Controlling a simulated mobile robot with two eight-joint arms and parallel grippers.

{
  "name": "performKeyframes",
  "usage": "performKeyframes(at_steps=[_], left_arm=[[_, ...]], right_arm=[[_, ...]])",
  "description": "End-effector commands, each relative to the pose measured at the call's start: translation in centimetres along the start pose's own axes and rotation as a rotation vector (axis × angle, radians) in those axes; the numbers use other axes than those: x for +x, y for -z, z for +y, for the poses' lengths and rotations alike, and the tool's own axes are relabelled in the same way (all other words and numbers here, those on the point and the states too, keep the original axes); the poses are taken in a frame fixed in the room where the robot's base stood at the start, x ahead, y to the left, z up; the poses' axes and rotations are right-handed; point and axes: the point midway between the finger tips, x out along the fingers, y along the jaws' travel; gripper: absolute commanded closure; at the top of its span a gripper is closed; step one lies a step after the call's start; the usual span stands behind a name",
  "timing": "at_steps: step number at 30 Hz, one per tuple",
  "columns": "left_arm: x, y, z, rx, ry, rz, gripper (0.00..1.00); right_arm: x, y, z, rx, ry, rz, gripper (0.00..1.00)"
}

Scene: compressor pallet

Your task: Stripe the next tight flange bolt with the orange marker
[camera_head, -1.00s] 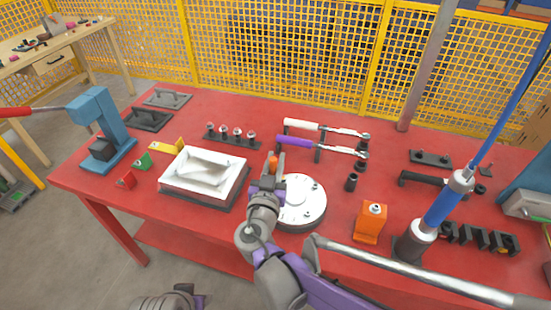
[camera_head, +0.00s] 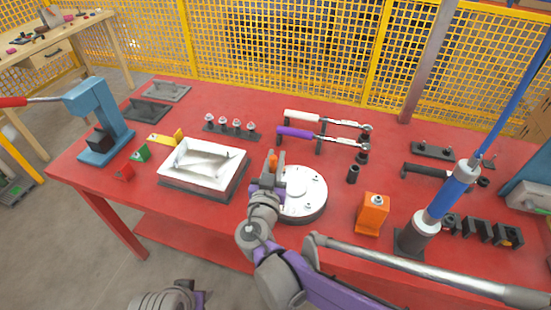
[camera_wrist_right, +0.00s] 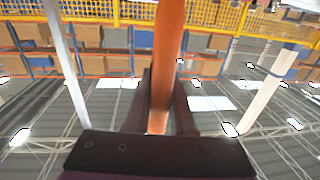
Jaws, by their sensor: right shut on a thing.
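My right gripper (camera_head: 270,174) is shut on the orange marker (camera_head: 273,160), which stands roughly upright at the left edge of the flange. In the right wrist view the marker (camera_wrist_right: 166,50) is a thick orange shaft held between the two dark fingers (camera_wrist_right: 158,105). The flange (camera_head: 305,185) is a round white disc with a dark side, lying on the red table. A few small bolts (camera_head: 309,206) show on its face; my gripper and wrist hide its left part. I cannot make out any stripes.
A white tray (camera_head: 240,158) stands left of the flange, and an orange block (camera_head: 372,214) right of it. White-handled and purple-handled wrenches (camera_head: 295,132) lie on supports behind. A blue press (camera_head: 90,103) is at the far left. Red tabletop (camera_head: 222,104) is bare at the back.

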Motion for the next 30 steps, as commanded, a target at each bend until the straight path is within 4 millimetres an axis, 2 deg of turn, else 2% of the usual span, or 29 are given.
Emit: performKeyframes(at_steps=[18, 30], left_arm=[[0.7, -0.3, 0.0, 0.000, 0.000, -0.002, 0.50], [0.7, -0.3, 0.0, 0.000, 0.000, -0.002, 0.50]], right_arm=[[0.0, -1.1, 0.0, 0.000, 0.000, 0.000, 1.00], [0.0, -1.1, 0.0, 0.000, 0.000, 0.000, 1.00]])
